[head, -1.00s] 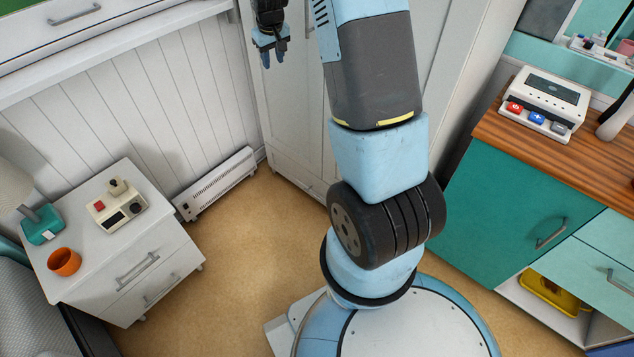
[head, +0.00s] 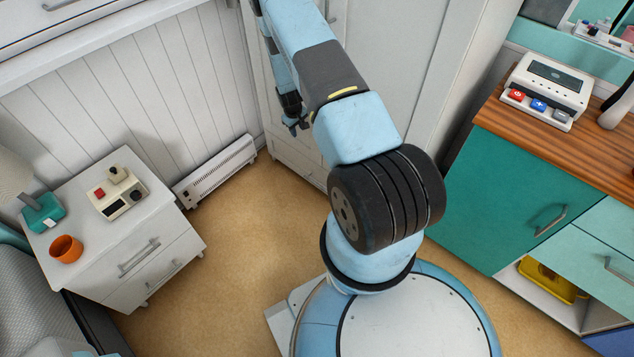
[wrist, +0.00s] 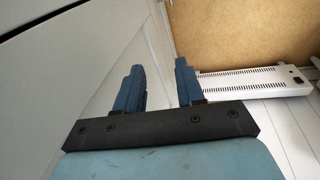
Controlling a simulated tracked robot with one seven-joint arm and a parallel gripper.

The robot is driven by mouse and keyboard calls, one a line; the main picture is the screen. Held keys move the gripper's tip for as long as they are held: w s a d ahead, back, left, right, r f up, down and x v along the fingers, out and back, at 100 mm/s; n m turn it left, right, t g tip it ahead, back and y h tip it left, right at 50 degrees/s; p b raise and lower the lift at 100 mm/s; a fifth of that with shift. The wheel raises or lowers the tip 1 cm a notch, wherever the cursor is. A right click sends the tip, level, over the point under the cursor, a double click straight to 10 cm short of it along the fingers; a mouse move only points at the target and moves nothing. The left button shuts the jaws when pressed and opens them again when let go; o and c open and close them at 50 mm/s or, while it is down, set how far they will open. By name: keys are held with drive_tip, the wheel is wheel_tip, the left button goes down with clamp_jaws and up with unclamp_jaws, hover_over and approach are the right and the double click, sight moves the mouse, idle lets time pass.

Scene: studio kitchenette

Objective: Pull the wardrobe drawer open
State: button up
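The white wardrobe (head: 395,60) stands in the corner behind my arm in the head view. Its drawer (head: 300,160) is the low front panel near the floor, and my arm hides part of it. I cannot make out the drawer's handle clearly now. My gripper (head: 297,128) hangs in front of the wardrobe's lower left part, pointing down. In the wrist view my gripper (wrist: 161,72) has its two blue fingers apart with nothing between them. A white wardrobe front (wrist: 105,70) lies close beside the left finger; I cannot tell whether they touch.
A white heater (head: 216,170) stands along the panelled wall, left of the wardrobe. A white bedside cabinet (head: 150,265) is at the left. The teal counter unit (head: 520,195) is at the right. The tan floor (head: 235,240) between them is clear.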

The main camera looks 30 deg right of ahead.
drive_tip(key=n, duration=0.1)
approach(316, 184)
drive_tip(key=shift+g, duration=0.4)
drive_tip(key=f, duration=0.2)
drive_tip(key=w+d+f, duration=0.1)
drive_tip(key=f, duration=0.4)
drive_tip(key=shift+w+d+f, duration=0.2)
drive_tip(key=shift+w+f, duration=0.05)
drive_tip(key=shift+f, duration=0.1)
clamp_jaws()
